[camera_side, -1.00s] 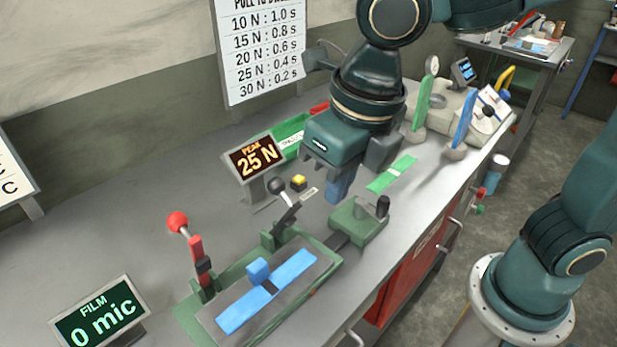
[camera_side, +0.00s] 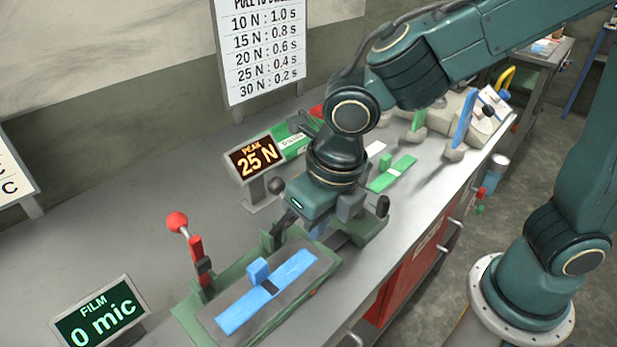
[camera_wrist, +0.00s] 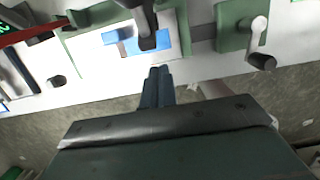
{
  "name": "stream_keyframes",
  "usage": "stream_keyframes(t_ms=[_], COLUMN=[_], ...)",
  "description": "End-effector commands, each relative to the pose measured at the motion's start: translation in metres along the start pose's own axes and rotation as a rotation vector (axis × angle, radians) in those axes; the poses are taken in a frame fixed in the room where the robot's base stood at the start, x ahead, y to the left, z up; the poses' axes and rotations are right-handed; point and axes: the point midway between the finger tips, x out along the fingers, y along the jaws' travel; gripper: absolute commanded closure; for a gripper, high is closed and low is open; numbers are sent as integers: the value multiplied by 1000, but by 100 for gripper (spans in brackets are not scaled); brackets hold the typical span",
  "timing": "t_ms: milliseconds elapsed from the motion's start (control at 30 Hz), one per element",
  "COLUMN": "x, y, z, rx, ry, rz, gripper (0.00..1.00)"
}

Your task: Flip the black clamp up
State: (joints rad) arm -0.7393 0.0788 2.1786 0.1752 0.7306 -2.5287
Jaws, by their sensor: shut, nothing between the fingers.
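The black clamp (camera_side: 283,222) is on a green bracket at the far right end of the green test fixture (camera_side: 180,318). Its dark ball knob (camera_side: 276,186) is raised and the lever is tilted; my gripper partly hides it. In the wrist view a dark lever (camera_wrist: 147,28) crosses above the blue strip (camera_wrist: 160,42). My gripper (camera_side: 318,231) is shut and empty, pointing down just right of the black clamp. Its closed fingers (camera_wrist: 157,72) end just short of the fixture in the wrist view; contact with the clamp cannot be told.
A red-knobbed clamp (camera_side: 196,256) stands upright at the fixture's left end. A green block with a crank (camera_side: 382,207) is close right of my gripper. The 25 N display (camera_side: 254,160) stands behind. Bare bench (camera_side: 110,210) lies to the left.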

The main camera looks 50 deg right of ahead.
Motion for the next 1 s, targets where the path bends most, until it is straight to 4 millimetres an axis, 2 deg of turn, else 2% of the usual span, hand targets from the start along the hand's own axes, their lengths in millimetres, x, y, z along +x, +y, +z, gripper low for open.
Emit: stream_keyframes(t_ms=[100, 300, 800, 1000], x=[-4, -8, -9, -11], y=[0, 0, 0, 1], z=[12, 23, 26, 33], rx=[2, 0, 0, 4], ry=[1, 1, 6, 54], rz=[-1, -1, -1, -1], gripper=[100, 100, 100, 100])
